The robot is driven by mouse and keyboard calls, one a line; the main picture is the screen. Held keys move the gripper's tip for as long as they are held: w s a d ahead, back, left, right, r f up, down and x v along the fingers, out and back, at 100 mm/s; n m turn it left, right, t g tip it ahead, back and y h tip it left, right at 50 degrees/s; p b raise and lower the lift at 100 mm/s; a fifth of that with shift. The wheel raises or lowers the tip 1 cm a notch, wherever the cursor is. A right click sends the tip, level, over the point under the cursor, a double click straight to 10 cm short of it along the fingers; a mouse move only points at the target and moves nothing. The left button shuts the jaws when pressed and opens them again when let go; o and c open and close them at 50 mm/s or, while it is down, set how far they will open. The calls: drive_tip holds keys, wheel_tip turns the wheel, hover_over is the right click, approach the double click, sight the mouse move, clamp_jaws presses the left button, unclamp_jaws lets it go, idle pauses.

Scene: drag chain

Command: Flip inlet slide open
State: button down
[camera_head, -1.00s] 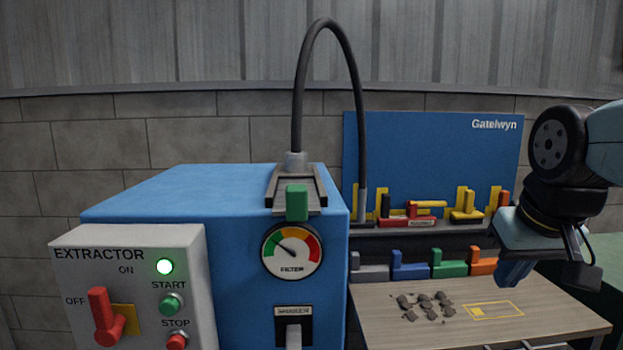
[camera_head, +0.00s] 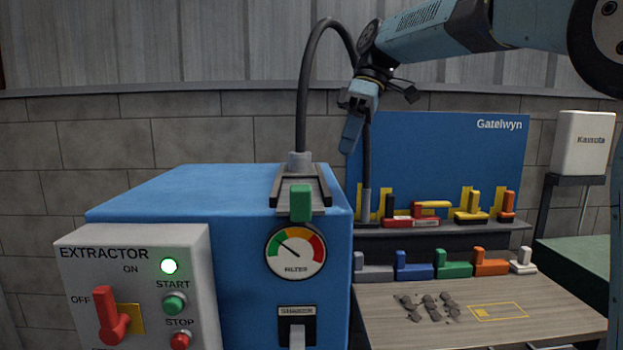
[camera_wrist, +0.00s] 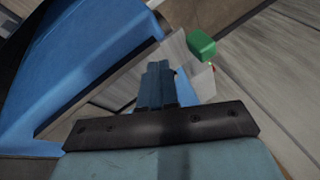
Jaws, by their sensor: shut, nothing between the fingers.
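The inlet slide is a grey plate in a dark railed frame (camera_head: 316,188) on top of the blue extractor housing (camera_head: 160,203). Its green handle (camera_head: 300,202) stands at the front edge, above the filter gauge. The handle also shows in the wrist view (camera_wrist: 201,43). My gripper (camera_head: 350,140) is shut and empty, pointing down, above and to the right of the slide in the head view. In the wrist view its closed fingers (camera_wrist: 157,82) are below and left of the green handle, apart from it.
A black hose (camera_head: 302,100) arches up from behind the slide and down on the right, close to my gripper. The filter gauge (camera_head: 295,252) is on the housing front. The control box (camera_head: 135,255) has a lit green lamp. A workbench (camera_head: 385,310) with dark lumps stands right.

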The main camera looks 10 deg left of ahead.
drive_tip(key=w+a+r+n+g, duration=0.1)
drive_tip(key=w+a+n+g, duration=0.1)
drive_tip(key=a+n, duration=0.3)
drive_tip(key=shift+w+a+r+g, duration=0.4)
drive_tip(key=shift+w+a, duration=0.1)
drive_tip(key=shift+f, duration=0.1)
